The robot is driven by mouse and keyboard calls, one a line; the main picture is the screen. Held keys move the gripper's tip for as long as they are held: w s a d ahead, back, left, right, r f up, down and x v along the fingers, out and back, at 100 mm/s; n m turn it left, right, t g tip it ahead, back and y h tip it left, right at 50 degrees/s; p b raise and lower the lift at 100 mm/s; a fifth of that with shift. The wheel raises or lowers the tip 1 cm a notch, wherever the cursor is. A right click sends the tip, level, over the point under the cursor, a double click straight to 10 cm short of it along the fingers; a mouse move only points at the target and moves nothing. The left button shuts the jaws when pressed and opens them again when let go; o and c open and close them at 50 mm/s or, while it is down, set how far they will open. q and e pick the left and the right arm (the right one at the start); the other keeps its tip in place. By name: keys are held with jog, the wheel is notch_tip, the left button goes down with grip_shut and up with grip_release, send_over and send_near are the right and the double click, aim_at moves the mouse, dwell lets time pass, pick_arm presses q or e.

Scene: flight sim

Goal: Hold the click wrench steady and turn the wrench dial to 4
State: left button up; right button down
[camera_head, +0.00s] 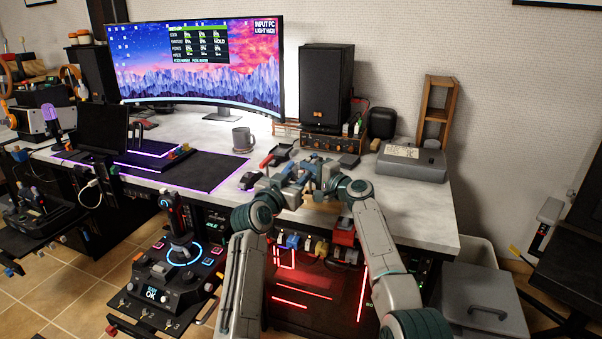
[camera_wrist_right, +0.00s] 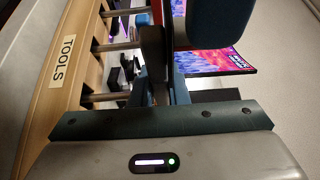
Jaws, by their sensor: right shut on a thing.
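My right gripper (camera_head: 318,170) reaches from the right over the front part of the desk. In the right wrist view its jaws (camera_wrist_right: 165,60) are shut on a narrow dark thing with a red edge (camera_wrist_right: 157,14), which looks like the click wrench; the jaws hide much of it. My left gripper (camera_head: 278,183) is close beside the right one, at the same spot over the desk. Its fingertips are too small and overlapped to tell open from shut. The wrench dial and its numbers cannot be made out in either view.
A wooden rack labelled TOOLS (camera_wrist_right: 65,58), with metal rods, is close at the left of the wrist view. Behind the grippers stand a speaker (camera_head: 325,90), a grey mug (camera_head: 242,138) and a grey box (camera_head: 411,163). A joystick panel (camera_head: 165,285) is lower left.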

aim_at(300, 174)
pick_arm(q)
jog(key=shift+x, duration=2.15)
grip_shut()
